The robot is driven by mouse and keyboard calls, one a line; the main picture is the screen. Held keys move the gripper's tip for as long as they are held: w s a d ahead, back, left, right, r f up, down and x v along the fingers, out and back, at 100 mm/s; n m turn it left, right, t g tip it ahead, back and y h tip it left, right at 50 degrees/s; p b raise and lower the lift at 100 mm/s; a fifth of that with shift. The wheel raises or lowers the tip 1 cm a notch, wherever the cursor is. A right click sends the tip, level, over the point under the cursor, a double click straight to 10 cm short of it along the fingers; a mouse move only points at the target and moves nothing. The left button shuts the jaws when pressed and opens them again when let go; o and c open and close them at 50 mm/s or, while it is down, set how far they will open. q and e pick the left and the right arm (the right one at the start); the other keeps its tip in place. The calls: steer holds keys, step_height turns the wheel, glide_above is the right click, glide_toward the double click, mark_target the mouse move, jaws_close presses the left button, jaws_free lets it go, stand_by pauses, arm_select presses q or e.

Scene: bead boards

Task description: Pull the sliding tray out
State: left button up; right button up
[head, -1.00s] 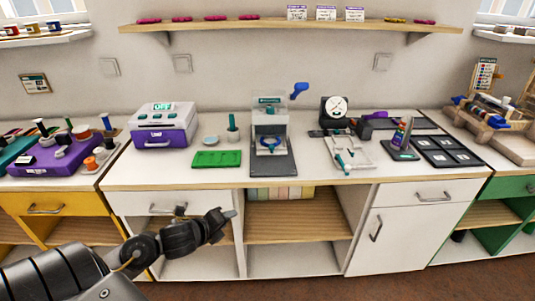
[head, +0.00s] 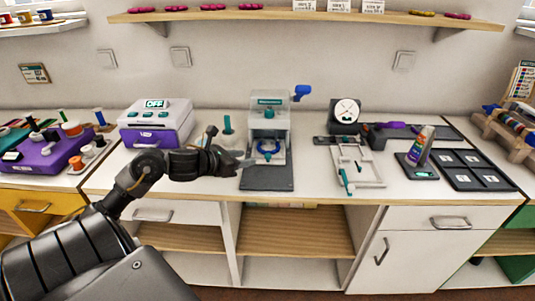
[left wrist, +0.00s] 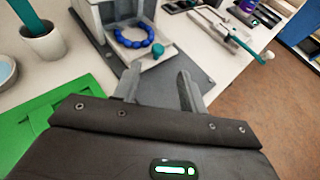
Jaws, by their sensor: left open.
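The sliding tray (head: 270,160) is a pale plate low in the grey-white press-like machine (head: 270,104) on the counter. A blue bead ring (head: 269,147) lies on it. In the left wrist view, the ring (left wrist: 132,36) and a teal knob (left wrist: 158,48) at the tray's front edge are plain. My left gripper (head: 243,161) is above the counter, just left of the tray's front. In the left wrist view its fingers (left wrist: 157,78) are apart and empty, short of the knob and not touching it. My right gripper is not in view.
A dark mat (head: 267,178) lies under and in front of the machine. A green board (left wrist: 65,112) and a teal-handled cup (left wrist: 40,42) stand left. A white jig (head: 357,163) with a teal handle lies right. A shelf (head: 300,19) hangs above.

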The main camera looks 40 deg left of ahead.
mark_target(267, 155)
arm_select(q)
steer(key=shift+x, duration=1.25)
steer(key=x, duration=0.6)
steer(key=shift+a+f, duration=0.1)
steer(key=shift+a, duration=0.05)
steer(key=shift+w+f+p, duration=0.25)
steer(key=shift+w+p, duration=0.05)
steer(key=shift+w, duration=0.35)
steer(key=shift+c, duration=0.2)
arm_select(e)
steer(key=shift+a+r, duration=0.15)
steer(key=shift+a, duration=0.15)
arm_select(q)
steer(key=shift+c, duration=1.2)
jaws_close()
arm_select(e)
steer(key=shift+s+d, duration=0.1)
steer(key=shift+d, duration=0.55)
